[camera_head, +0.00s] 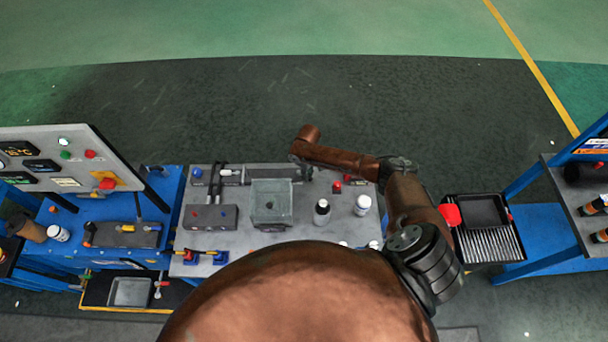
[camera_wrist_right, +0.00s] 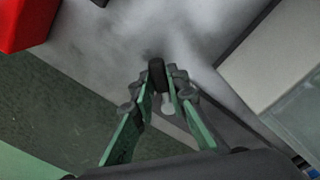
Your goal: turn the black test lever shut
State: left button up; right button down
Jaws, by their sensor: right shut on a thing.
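The black test lever (camera_wrist_right: 157,74) shows in the right wrist view as a short dark handle, with a small pale rounded part (camera_wrist_right: 168,106) just below it. My right gripper (camera_wrist_right: 160,90) has its green fingers on either side of the lever, shut on it. In the head view, my brown right arm reaches to the back edge of the grey bench (camera_head: 235,255). There the lever and most of the right gripper are hidden or too small to make out. My left gripper is not in view.
A grey open box (camera_head: 271,219), a dark bottle (camera_head: 321,212) and a white-capped bottle (camera_head: 362,205) stand on the bench. A red button (camera_head: 337,187) is near its back. A red block (camera_wrist_right: 20,20) shows in the wrist view. A black ribbed tray (camera_head: 488,245) is at the right.

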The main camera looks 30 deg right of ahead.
jog(key=shift+w, duration=0.1)
dwell(0.3)
jog(key=c, duration=1.9)
grip_release()
notch_tip(320, 180, up, 12)
